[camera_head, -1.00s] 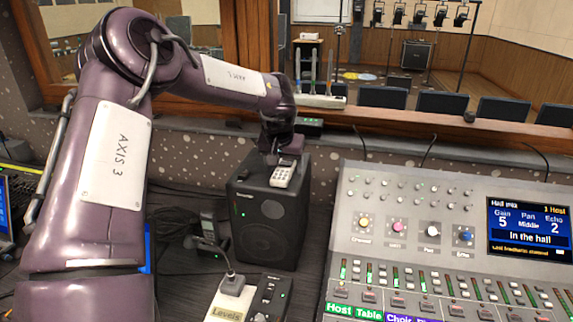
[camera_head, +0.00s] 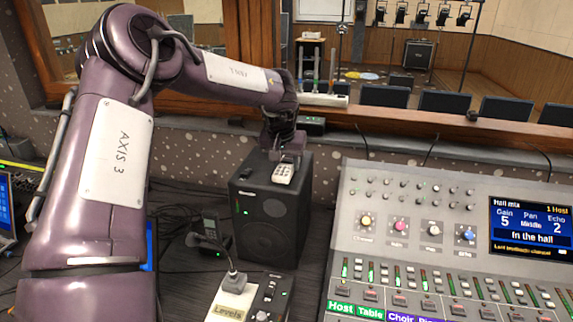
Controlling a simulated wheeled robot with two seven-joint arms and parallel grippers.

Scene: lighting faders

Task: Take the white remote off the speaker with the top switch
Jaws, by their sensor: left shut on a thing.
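The white remote (camera_head: 283,174) with dark buttons lies at the top of the black speaker (camera_head: 284,233), near its front edge. My left gripper (camera_head: 283,157) is at the remote's far end and is shut on it. I cannot tell whether the remote still touches the speaker top. A small dark item, perhaps the top switch (camera_head: 245,172), sits on the speaker's top left of the remote. My right gripper is not in view.
A large mixing console (camera_head: 430,240) with knobs and a screen fills the right. A wooden window ledge (camera_head: 430,125) runs behind.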

